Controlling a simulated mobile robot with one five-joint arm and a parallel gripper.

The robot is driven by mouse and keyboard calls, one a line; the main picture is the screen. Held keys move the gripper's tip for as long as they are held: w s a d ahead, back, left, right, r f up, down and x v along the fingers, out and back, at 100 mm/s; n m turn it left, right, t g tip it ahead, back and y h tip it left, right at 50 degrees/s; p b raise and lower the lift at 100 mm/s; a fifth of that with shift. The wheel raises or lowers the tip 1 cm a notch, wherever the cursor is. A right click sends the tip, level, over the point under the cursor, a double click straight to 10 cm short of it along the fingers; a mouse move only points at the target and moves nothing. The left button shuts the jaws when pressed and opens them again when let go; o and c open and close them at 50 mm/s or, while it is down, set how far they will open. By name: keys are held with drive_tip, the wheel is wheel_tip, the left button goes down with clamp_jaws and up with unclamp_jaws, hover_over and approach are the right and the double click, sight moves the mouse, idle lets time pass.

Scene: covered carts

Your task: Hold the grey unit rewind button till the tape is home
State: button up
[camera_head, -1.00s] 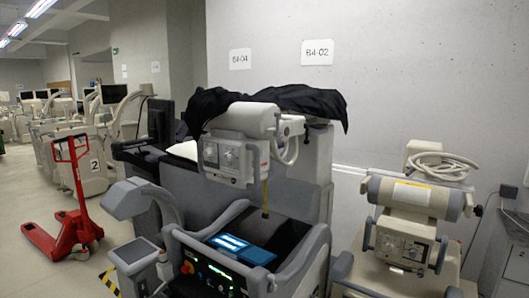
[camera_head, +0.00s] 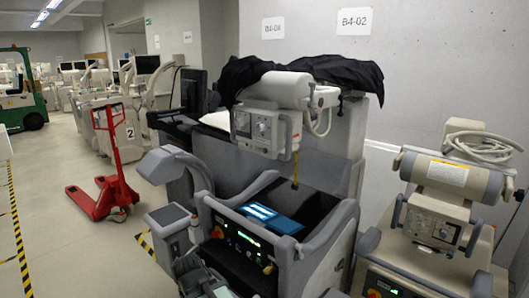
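A pale grey unit with a knobbed control box (camera_head: 262,130) hangs under a white cylindrical head (camera_head: 284,89) at the centre. A thin yellow tape (camera_head: 295,168) hangs from the unit's right side. Its dark lower end is above the open black bay of the cart (camera_head: 345,212) in front. I cannot make out a rewind button on the box at this size. I see no part of my gripper that I can be sure of.
A blue panel (camera_head: 272,218) lies in the front cart's bay. A black cover (camera_head: 300,70) drapes the cart behind. A red pallet jack (camera_head: 110,165) stands at left, with open floor (camera_head: 75,245) before it. A green vehicle (camera_head: 22,100) is at far left.

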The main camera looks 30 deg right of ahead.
clamp_jaws()
idle(1.6)
